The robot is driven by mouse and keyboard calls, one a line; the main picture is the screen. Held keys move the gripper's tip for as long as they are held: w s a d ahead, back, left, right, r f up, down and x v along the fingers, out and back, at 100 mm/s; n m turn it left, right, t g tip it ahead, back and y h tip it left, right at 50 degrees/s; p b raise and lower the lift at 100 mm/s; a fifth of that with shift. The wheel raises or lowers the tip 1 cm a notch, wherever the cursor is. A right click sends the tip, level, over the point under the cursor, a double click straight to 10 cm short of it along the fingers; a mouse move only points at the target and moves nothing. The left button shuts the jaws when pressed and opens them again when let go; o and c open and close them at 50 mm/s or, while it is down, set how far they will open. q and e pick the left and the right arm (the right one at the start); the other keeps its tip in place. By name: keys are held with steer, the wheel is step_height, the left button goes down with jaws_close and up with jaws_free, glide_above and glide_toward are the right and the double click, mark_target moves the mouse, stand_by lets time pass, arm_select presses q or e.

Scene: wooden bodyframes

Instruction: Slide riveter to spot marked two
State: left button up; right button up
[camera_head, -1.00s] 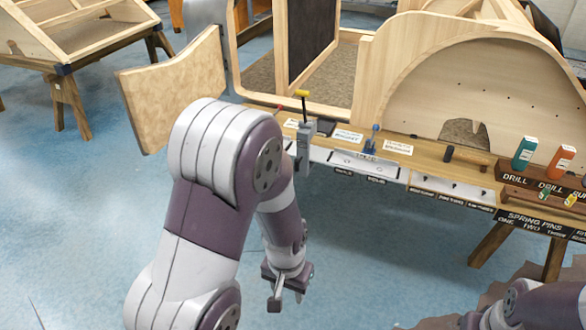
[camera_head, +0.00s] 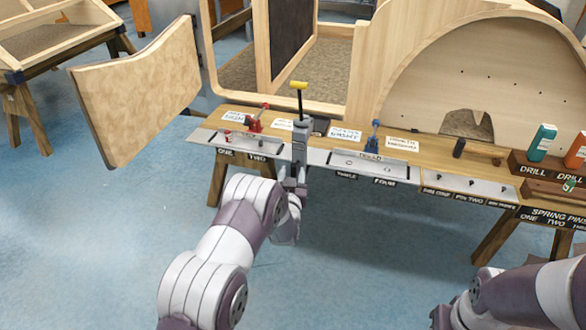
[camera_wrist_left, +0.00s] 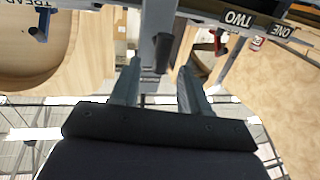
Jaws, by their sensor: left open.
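The riveter (camera_head: 300,135) is an upright grey tool with a yellow-topped lever. It stands at the bench's front edge between the labels TWO (camera_head: 258,157) and THREE (camera_head: 346,174). My left gripper (camera_head: 291,192) is just below and in front of it. In the left wrist view, my left gripper (camera_wrist_left: 158,68) is open. Its fingers lie on either side of the riveter's grey lower column (camera_wrist_left: 157,30); I see no clear contact. TWO (camera_wrist_left: 238,18) appears upside down there, to the right. My right arm is at the lower right, its gripper partly cut off.
A red tool (camera_head: 254,122) and a blue tool (camera_head: 373,136) stand on the workbench (camera_head: 437,148), behind its metal front plates. A curved wooden panel (camera_head: 140,95) hangs at left. Floor in front is clear.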

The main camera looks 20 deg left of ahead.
mark_target(294, 169)
arm_select(q)
steer(key=shift+w+a, duration=0.15)
steer(key=shift+w, duration=0.75)
steer(key=shift+w+a, duration=0.15)
steer(key=shift+w, duration=0.75)
steer(key=shift+r, duration=0.1)
steer(key=shift+c, duration=0.4)
jaws_close()
steer(key=shift+a+b, duration=0.35)
steer(key=shift+a, duration=0.05)
steer(key=a+b, duration=0.5)
steer(key=a, duration=0.9)
steer(key=shift+w, duration=0.2)
